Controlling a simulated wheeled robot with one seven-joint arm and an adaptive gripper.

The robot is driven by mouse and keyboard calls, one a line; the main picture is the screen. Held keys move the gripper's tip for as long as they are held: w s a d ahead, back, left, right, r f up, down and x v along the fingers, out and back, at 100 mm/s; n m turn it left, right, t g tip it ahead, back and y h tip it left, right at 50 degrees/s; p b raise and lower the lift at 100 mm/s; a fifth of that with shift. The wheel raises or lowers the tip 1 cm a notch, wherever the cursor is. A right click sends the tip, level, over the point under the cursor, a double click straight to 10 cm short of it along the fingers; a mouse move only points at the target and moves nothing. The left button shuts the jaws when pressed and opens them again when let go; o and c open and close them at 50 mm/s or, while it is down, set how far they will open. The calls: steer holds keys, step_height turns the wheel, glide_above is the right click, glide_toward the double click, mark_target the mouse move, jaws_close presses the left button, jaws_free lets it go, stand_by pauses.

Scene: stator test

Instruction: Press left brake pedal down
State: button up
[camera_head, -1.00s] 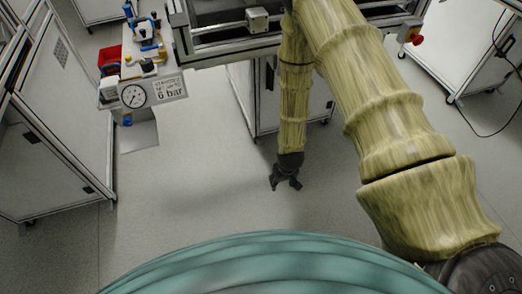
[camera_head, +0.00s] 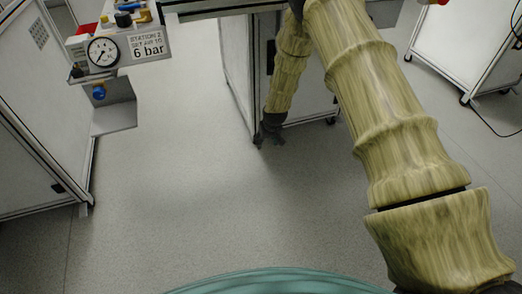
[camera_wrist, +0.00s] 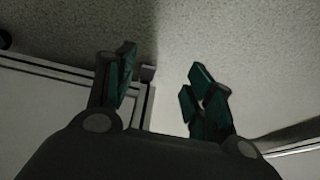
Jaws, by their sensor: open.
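My gripper (camera_head: 269,132) hangs low at the near bottom corner of the white cabinet (camera_head: 237,75) in the head view. In the wrist view my gripper (camera_wrist: 160,77) has its dark green-padded fingers spread apart, with nothing held between them. A small grey piece (camera_wrist: 148,72) shows beside the left finger at the cabinet's corner; I cannot tell whether it is a pedal. No brake pedal can be made out clearly. In the head view my gripper covers the foot of that corner. A dark caster (camera_head: 331,120) stands under the cabinet farther right.
A station panel with a pressure gauge (camera_head: 102,52) juts out at the upper left. A white cabinet (camera_head: 35,150) stands at the left and another cabinet (camera_head: 465,50) at the upper right. The grey floor (camera_head: 190,200) in front is clear.

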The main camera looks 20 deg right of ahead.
steer(key=shift+t, duration=0.3)
steer(key=shift+w+d+f+b, duration=0.15)
steer(key=shift+w+f+b, duration=2.4)
steer(key=shift+f, duration=0.2)
steer(key=shift+w+d+f+b, duration=0.1)
steer(key=shift+w+f+b, duration=2.45)
steer(key=shift+f, duration=0.2)
steer(key=c, duration=1)
